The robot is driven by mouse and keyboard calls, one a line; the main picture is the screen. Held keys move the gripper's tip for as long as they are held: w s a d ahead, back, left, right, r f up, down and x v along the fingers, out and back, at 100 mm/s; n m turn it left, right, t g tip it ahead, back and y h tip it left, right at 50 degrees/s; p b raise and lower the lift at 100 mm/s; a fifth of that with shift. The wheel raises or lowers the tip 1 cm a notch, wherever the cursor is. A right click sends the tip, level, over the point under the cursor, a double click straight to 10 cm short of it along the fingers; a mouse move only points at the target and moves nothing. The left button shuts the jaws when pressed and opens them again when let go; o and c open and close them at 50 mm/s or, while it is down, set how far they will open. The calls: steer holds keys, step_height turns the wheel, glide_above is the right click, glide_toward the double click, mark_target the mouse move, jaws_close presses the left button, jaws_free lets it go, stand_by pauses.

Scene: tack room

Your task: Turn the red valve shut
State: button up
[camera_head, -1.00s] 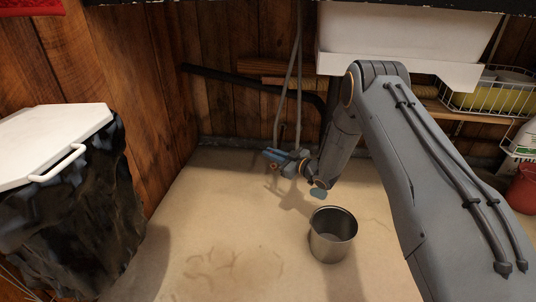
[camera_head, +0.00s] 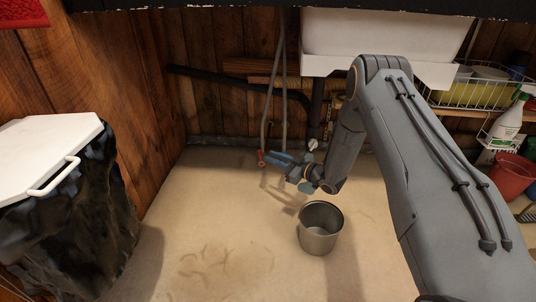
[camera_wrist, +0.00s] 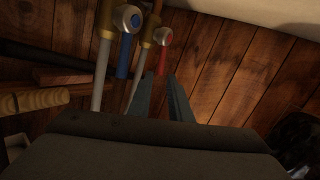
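The red valve's lever handle (camera_wrist: 163,60) hangs straight down from a brass fitting on a pipe in the wrist view. In the head view the red valve (camera_head: 261,158) is a small spot low on the pipes by the back wall. A blue lever (camera_wrist: 124,55) hangs on the pipe to its left. My gripper (camera_wrist: 161,78) is open. Its two fingers show either side of the red lever's lower end in the wrist view; I cannot tell whether they touch it. In the head view my gripper (camera_head: 270,158) is right beside the red valve.
A metal bucket (camera_head: 320,228) stands on the floor in front of my gripper. A white sink (camera_head: 385,35) hangs above, with a dark drain pipe (camera_head: 215,77) along the wall. A white-lidded black bin (camera_head: 75,215) stands left. Floor at the centre left is clear.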

mark_target(261, 157)
steer(key=shift+s, duration=0.1)
steer(key=c, duration=0.3)
steer(key=shift+s+d+m, duration=0.1)
steer(key=shift+m, duration=0.3)
jaws_close()
steer(key=s+d+m+t+h+p, duration=0.2)
steer(key=s+d+m+p, duration=0.15)
steer(key=m, duration=0.75)
steer(key=s+d+m+t+h+p, duration=0.25)
steer(key=s+m+p, duration=0.2)
steer(key=m, duration=0.75)
steer(key=s+a+b+x, duration=0.1)
steer(key=b+x, duration=0.3)
steer(key=x, duration=0.9)
steer(key=shift+s+a+f, duration=0.2)
steer(key=shift+a+f, duration=0.2)
steer(key=shift+a, duration=0.45)
